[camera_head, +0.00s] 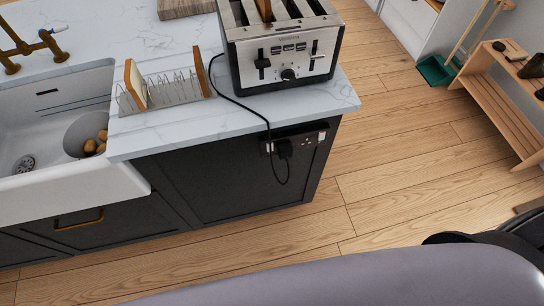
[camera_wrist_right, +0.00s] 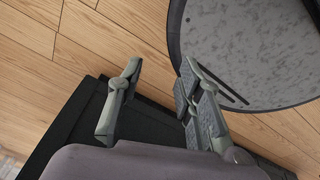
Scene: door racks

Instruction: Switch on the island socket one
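The island socket (camera_head: 310,139) is a dark double outlet plate on the black end panel of the island (camera_head: 225,183), just under the white marble top. A black plug (camera_head: 284,149) sits in its left half, with a cord running up to the toaster. The right half shows no plug. The small switches are too small to read. My right gripper (camera_wrist_right: 160,78) is open and empty in the right wrist view, its two fingers well apart. The socket does not show in that view. I cannot make out either gripper in the head view.
A white sink (camera_head: 60,125) is at the left. A low wooden rack (camera_head: 500,100) stands at the right. Wooden floor (camera_head: 400,160) is clear between island and rack.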

